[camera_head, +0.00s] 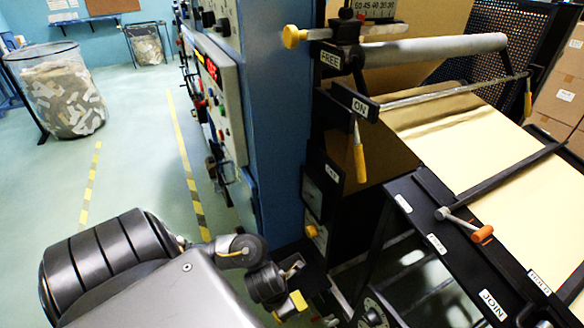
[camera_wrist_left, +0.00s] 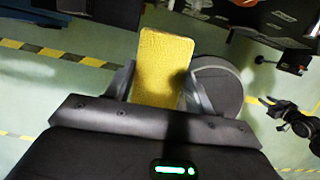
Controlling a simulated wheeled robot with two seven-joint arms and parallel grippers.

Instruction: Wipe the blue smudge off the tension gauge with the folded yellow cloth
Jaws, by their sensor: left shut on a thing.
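My left gripper (camera_wrist_left: 158,88) is shut on the folded yellow cloth (camera_wrist_left: 162,60), which stands out between its fingers in the left wrist view. In the head view a small yellow patch of the cloth (camera_head: 298,300) shows at the end of my left arm, low in the middle, left of the black machine frame. A numbered scale (camera_head: 374,9), possibly the tension gauge, is cut by the top edge of the head view. I cannot make out a blue smudge.
The machine carries a grey roller (camera_head: 435,48), a yellow-handled lever (camera_head: 359,155) and a kraft sheet (camera_head: 460,140). A blue cabinet with a control panel (camera_head: 215,95) stands left of it. A waste bin (camera_head: 62,95) stands far left. The floor between is clear.

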